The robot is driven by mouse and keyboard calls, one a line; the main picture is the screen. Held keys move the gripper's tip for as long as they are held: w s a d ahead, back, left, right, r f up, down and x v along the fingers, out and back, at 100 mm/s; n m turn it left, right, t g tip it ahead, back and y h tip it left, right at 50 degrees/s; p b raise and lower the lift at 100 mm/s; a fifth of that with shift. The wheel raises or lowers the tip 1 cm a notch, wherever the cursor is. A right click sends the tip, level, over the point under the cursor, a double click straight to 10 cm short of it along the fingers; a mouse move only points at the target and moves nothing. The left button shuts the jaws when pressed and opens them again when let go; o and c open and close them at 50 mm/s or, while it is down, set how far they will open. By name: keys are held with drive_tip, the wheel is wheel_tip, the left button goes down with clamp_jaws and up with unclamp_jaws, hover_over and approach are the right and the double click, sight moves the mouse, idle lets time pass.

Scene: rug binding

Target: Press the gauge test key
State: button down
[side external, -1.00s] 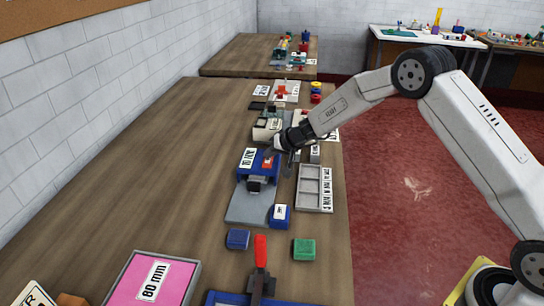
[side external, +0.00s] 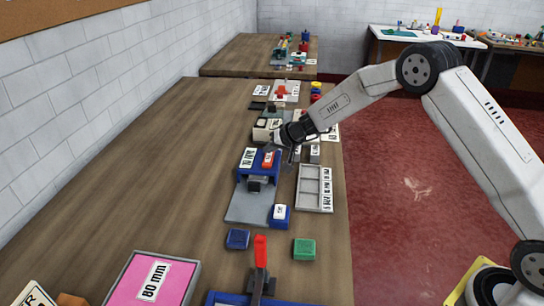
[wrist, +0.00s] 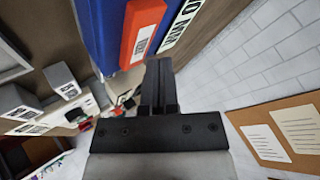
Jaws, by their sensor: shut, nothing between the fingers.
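A blue gauge-like block (side external: 256,176) stands on a grey plate, with a white label and a red key (side external: 268,159) on its top. The wrist view shows the red key (wrist: 143,32) with a small white label, too small to read surely, on the blue body (wrist: 108,25). The key looks raised. My gripper (side external: 272,147) is shut and empty, just behind and above the key in the side view. In the wrist view its fingertips (wrist: 159,64) are together near the key's lower end. I cannot tell whether they touch it.
A grey compartment tray (side external: 315,187) lies to the right of the block. A blue block with a white top (side external: 280,214), a dark blue block (side external: 237,239) and a green block (side external: 304,249) stand in front, near an upright red handle (side external: 261,251).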

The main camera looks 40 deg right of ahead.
sight(271, 159)
drive_tip(key=shift+r, duration=0.1)
drive_tip(key=shift+r, duration=2.4)
drive_tip(key=shift+s, duration=0.1)
drive_tip(key=s+n+g+h, duration=0.3)
drive_tip(key=s+g, duration=0.3)
drive_tip(key=s, duration=3)
drive_tip(key=shift+s+f+n, duration=0.2)
drive_tip(key=shift+f+n, duration=0.2)
drive_tip(key=shift+n, duration=0.5)
